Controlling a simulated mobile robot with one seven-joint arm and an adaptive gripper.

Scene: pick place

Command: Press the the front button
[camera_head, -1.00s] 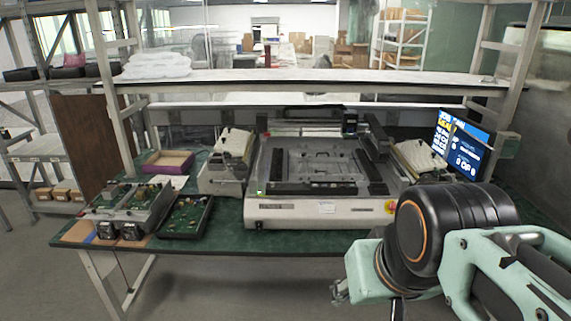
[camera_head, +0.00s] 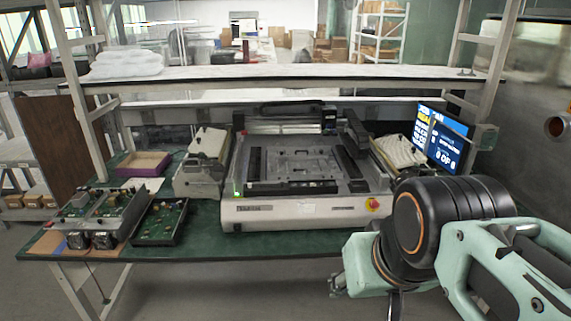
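A grey bench machine (camera_head: 275,214) stands in the middle of the green workbench. A red button on a yellow base (camera_head: 373,204) sits at the right end of its front face. A small green light (camera_head: 238,188) shows at the machine's front left corner. My arm comes in from the lower right, with its black and pale green links right of and below the button. My gripper (camera_head: 338,284) shows only partly, as small grey metal parts at the left end of the arm, below and left of the button and apart from the machine. Whether its fingers are open cannot be made out.
A monitor (camera_head: 444,134) stands at the right of the bench. Open electronics boxes (camera_head: 100,215) and a purple tray (camera_head: 143,164) are at the left. A white shelf (camera_head: 280,78) spans above the machine. The floor in front of the bench is clear.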

